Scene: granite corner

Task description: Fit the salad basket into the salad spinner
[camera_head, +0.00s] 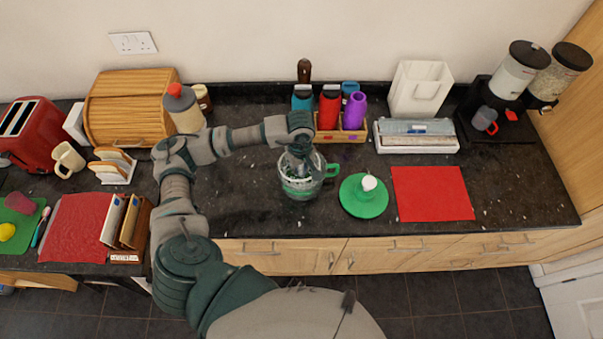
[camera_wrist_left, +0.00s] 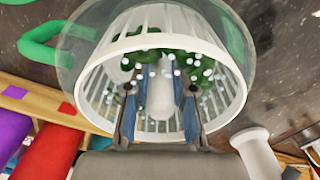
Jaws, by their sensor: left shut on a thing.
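The clear salad spinner bowl (camera_head: 298,190) with a green handle (camera_head: 331,171) stands on the counter. My left gripper (camera_head: 300,154) points down into it from above. In the left wrist view, my left gripper (camera_wrist_left: 161,78) is shut on the white central post of the salad basket (camera_wrist_left: 222,98). The slatted white basket holds green leaves, and the clear bowl (camera_wrist_left: 66,60) surrounds it. I cannot tell whether the basket rests on the bowl's bottom. The green lid (camera_head: 358,204) with a white knob lies to the right of the bowl. My right gripper is not in view.
A red mat (camera_head: 433,193) lies right of the lid. A wooden box (camera_head: 343,134) with bottles stands behind the bowl, and a white box (camera_head: 418,140) beside it. A squeeze bottle (camera_head: 186,115) stands back left. Dark counter is free left of the bowl.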

